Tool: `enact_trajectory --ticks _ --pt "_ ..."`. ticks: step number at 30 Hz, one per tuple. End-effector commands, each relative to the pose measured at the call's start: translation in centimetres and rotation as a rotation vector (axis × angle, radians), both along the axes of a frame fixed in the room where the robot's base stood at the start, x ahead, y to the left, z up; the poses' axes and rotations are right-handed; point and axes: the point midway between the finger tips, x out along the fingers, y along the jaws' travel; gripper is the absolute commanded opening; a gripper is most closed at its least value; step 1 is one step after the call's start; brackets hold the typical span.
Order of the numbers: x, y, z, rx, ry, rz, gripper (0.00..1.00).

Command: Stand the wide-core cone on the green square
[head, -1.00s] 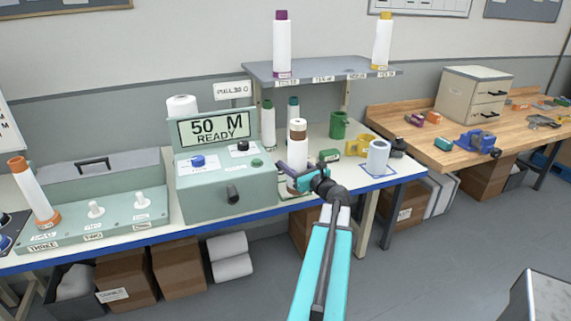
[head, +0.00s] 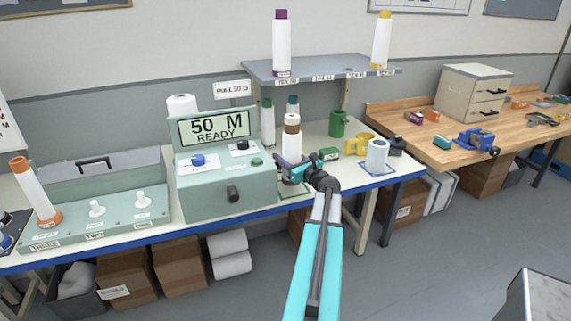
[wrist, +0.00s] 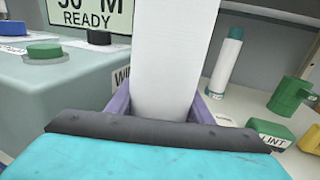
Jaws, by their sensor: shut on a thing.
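A white cone (head: 292,146) with a brown top and a brown base band is upright in my gripper (head: 291,164), whose purple fingers are closed around its lower part. In the wrist view the cone's white body (wrist: 172,60) stands between the two purple fingers of the gripper (wrist: 160,105). The green square (head: 301,189) shows partly on the table, just below and around the cone's base. I cannot tell whether the base touches it. My wrist hides part of the square on the right.
A teal machine (head: 226,185) reading "50 M READY" stands close on the left. Two green-topped white cones (head: 268,125) stand behind. A green mug (head: 338,124), a small green box (head: 328,154), a yellow mug (head: 357,146) and a white cylinder (head: 377,155) lie to the right.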

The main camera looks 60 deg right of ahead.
Motion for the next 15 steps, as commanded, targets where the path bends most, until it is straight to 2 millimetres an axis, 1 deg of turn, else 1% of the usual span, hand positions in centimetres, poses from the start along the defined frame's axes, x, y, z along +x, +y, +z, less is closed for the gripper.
enact_trajectory --ticks 3,10,15 --pt "0.7 -0.6 0.0 0.001 0.000 0.001 0.20" --pt "0.5 -0.5 -2.5 0.002 0.000 0.000 0.20" --pt "0.5 -0.4 -3.4 0.001 -0.001 0.000 0.20"
